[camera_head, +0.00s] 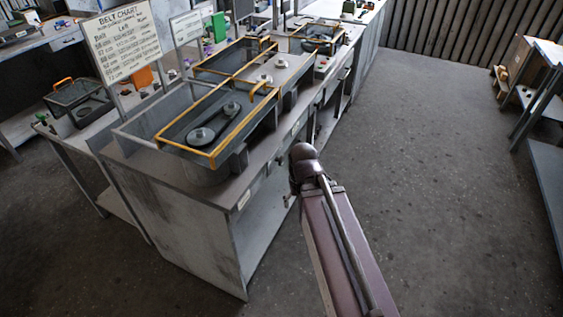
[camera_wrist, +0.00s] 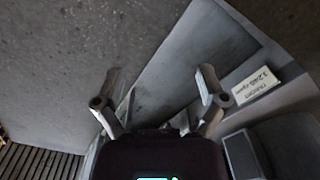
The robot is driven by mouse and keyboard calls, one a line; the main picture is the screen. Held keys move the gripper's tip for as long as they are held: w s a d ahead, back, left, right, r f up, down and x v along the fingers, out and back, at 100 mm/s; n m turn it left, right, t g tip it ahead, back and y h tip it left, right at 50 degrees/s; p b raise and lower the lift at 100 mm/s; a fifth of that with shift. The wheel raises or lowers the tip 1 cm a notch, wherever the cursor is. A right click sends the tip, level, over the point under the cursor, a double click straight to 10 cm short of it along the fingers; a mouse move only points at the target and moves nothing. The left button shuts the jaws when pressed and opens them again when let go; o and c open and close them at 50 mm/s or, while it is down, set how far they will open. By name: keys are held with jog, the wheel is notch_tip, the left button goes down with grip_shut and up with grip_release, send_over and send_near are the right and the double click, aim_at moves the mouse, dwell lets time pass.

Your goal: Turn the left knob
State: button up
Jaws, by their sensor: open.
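I cannot pick out the left knob with certainty in either view. In the head view, small pale round parts (camera_head: 264,79) sit on the bench top, too small to identify as knobs. My gripper (camera_wrist: 161,71) shows in the wrist view with its two fingers spread apart and nothing between them. A grey bench panel (camera_wrist: 178,75) lies beyond the fingers, and a white printed label (camera_wrist: 262,86), seen upside down, is to the right of the right finger. In the head view my arm reaches toward the bench front, and the gripper cannot be made out there.
A grey bench (camera_head: 180,215) carries a yellow-rimmed housing (camera_head: 213,158) with a belt and two pulleys (camera_head: 201,137). A belt chart sign (camera_head: 124,45) stands behind it. A dark box-shaped part (camera_wrist: 245,155) is at lower right in the wrist view. The floor (camera_head: 455,190) to the right is clear.

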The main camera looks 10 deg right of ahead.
jog(key=w+a+f+m+t+y+b, duration=0.1)
jog(key=w+f+m+y+b, duration=0.3)
jog(key=w+f+m+b, duration=0.3)
jog(key=m+t+y+b, duration=1)
jog(key=m+b, duration=0.7)
jog(key=b, duration=0.4)
send_near(283, 161)
jog(key=v, duration=0.3)
jog(key=shift+w+d, duration=0.1)
jog(key=shift+d, duration=0.15)
jog(key=shift+a, duration=0.15)
jog(key=shift+x, duration=6.8)
